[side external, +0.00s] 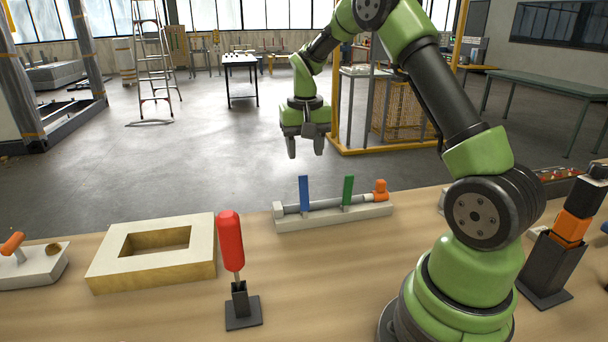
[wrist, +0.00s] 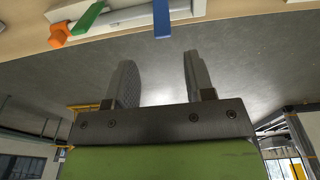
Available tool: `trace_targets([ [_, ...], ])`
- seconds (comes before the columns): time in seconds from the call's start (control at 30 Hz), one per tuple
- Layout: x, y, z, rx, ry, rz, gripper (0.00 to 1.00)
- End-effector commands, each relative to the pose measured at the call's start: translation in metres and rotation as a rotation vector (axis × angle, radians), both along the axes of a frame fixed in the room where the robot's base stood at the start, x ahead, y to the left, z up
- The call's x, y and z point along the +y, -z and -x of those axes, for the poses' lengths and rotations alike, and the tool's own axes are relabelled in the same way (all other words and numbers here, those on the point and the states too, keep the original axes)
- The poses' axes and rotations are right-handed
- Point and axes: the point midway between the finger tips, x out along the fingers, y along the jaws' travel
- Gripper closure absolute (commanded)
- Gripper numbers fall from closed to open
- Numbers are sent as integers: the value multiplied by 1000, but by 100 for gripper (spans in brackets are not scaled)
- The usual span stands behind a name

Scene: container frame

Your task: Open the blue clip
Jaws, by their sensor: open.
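The blue clip (side external: 304,194) stands upright on a pale block (side external: 338,217), over a grey rod (side external: 328,203). The green clip (side external: 348,190) stands to its right on the same rod. In the wrist view the blue clip (wrist: 162,18) is at the top, beyond the fingertips, and the green clip (wrist: 89,18) is to its left. My gripper (side external: 305,148) is open and empty, pointing down above and behind the clips, not touching them. Its two fingers (wrist: 157,72) show apart in the wrist view. The lower ends of the clips are hard to make out.
An orange knob (side external: 380,189) is at the rod's right end. A red-handled tool (side external: 230,242) stands in a dark holder in front. A frame with a rectangular opening (side external: 110,262) lies at left. An orange and black item (side external: 568,230) stands at right. The space around my gripper is clear.

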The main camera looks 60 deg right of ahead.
Motion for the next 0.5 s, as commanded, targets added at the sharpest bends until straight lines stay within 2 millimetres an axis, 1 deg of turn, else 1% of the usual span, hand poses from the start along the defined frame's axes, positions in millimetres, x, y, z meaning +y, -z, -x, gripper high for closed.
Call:
trace_targets([
  [0.03, -3, 1, -3, 20, 2, -24, 51],
  [0.17, -4, 2, -6, 55, -2, -78, 51],
  [0.27, -4, 7, -6, 64, -4, -91, 51],
  [0.37, -3, 21, -5, 67, -4, -94, 51],
  [0.5, -3, 48, -5, 67, -4, -93, 51],
])
